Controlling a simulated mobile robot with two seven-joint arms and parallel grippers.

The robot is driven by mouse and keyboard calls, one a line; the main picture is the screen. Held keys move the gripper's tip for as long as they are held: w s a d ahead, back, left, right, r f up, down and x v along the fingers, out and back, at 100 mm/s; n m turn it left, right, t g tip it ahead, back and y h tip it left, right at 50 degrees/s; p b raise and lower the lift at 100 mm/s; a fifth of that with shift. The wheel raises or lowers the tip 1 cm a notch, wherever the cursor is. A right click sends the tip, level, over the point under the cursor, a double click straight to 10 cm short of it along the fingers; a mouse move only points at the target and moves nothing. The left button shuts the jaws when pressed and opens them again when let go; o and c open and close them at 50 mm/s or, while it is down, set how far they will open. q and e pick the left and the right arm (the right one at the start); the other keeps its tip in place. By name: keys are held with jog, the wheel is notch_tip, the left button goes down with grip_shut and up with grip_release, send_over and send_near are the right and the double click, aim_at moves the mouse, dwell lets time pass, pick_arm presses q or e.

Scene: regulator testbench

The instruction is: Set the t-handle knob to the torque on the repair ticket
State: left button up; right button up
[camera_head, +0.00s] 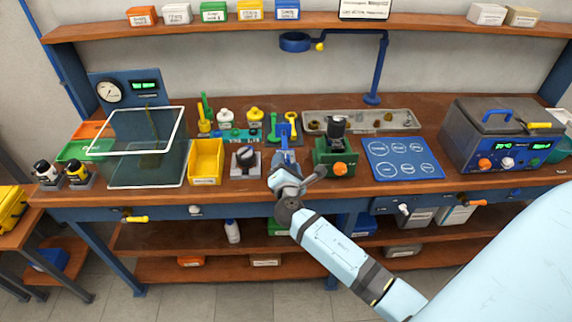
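A white card with printed text, which looks like the repair ticket (365,9), stands on the upper shelf; its top is cut off and the text is too small to read. A black knob on a light grey block (246,160) sits on the bench right of the yellow bin; it may be the t-handle knob, but its handle shape and setting are unclear. My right gripper (285,152) is over the bench's front part, just right of that block and apart from it. Its fingers blend with blue tools behind, so their opening is unclear. My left gripper is out of view.
A green fixture (335,158) with an orange knob stands close right of my gripper. A yellow bin (206,162) and a clear-shielded test stand (146,160) are left. A blue mat (402,158) and a grey machine (503,135) are right. A blue lamp arm (378,70) rises behind.

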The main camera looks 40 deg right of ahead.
jog(key=shift+s+a+f, duration=0.1)
jog(key=shift+s+a, duration=0.05)
jog(key=shift+s, duration=0.1)
jog(key=b+v, duration=0.2)
jog(key=v, duration=1.1)
jog(key=shift+s, duration=0.15)
